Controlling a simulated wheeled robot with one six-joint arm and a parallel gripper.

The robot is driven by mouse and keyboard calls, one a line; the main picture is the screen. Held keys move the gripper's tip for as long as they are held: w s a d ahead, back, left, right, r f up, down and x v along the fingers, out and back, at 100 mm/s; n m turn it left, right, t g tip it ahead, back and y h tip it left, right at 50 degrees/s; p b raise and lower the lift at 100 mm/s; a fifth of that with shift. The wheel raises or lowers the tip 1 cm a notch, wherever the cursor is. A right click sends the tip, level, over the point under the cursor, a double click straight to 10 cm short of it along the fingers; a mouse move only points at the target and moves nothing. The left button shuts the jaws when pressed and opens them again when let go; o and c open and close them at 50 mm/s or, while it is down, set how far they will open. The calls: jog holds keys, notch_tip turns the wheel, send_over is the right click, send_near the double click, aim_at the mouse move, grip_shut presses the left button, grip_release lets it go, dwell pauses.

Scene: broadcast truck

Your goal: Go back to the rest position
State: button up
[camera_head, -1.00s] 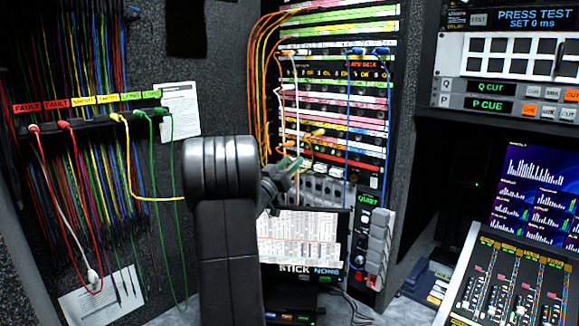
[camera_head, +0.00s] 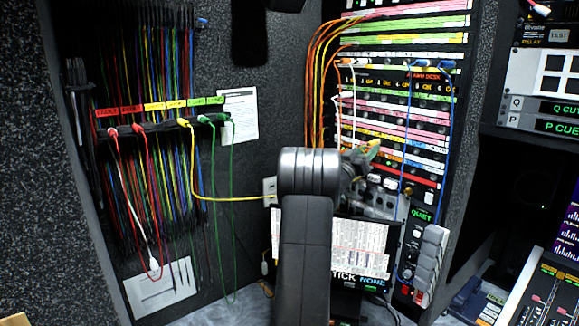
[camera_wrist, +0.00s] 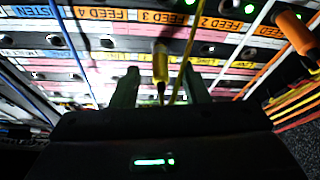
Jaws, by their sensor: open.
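My gripper (camera_head: 368,150) is at the patch bay (camera_head: 415,85), partly hidden behind my own arm in the head view. In the wrist view its two dark green fingers (camera_wrist: 160,92) stand apart, open. A yellow plug (camera_wrist: 160,64) shows between them, with a yellow cable running beside it. The plug appears seated in a jack row; I cannot tell whether a finger touches it. An orange plug (camera_wrist: 293,32) is off to the right in the wrist view.
A cable hanger (camera_head: 160,126) with coloured leads and labels is on the left wall; a yellow cable (camera_head: 235,198) runs from it toward my arm. White, orange and blue cables (camera_head: 408,130) hang across the rack. A screen (camera_head: 360,248) stands below my gripper; a console is at right.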

jog(key=shift+w+d+r, duration=0.15)
jog(key=shift+r, duration=0.1)
jog(key=shift+d, duration=0.1)
dwell(0.3)
